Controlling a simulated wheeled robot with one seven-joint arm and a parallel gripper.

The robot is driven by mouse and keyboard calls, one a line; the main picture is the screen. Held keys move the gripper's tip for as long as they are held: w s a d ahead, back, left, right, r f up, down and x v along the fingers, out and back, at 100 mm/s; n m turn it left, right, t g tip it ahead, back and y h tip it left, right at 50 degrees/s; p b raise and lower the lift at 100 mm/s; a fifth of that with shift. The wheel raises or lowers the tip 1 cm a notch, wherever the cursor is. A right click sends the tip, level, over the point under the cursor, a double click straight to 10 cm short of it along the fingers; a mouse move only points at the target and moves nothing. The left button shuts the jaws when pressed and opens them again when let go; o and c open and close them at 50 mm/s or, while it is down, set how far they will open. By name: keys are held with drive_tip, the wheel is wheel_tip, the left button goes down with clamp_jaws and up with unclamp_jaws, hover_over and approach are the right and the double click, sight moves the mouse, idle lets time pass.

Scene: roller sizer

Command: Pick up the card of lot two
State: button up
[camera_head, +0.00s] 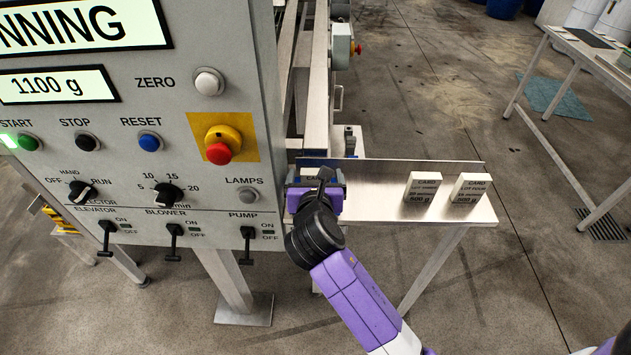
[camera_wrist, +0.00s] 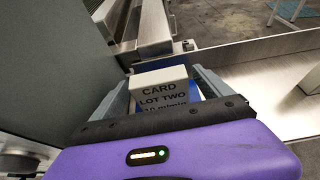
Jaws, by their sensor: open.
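The card of lot two (camera_wrist: 160,92) is a pale block with black print reading "CARD LOT TWO"; its lower lines are cut off by my gripper. In the wrist view it stands between the two grey fingers of my gripper (camera_wrist: 162,88), which is open around it. I cannot tell whether either finger touches it. In the head view my gripper (camera_head: 316,180) is at the left end of the metal shelf (camera_head: 375,212), beside the control panel, and hides most of this card (camera_head: 311,173).
Two other cards, lot three (camera_head: 423,187) and lot four (camera_head: 470,188), stand farther right on the shelf. A low back plate (camera_head: 390,173) runs behind them. The grey control panel (camera_head: 140,130), with switches and a red stop button (camera_head: 219,153), is close on the left.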

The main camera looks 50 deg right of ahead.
drive_tip(key=shift+x, duration=1.3)
drive_tip(key=c, duration=1.5)
drive_tip(key=shift+r, duration=0.1)
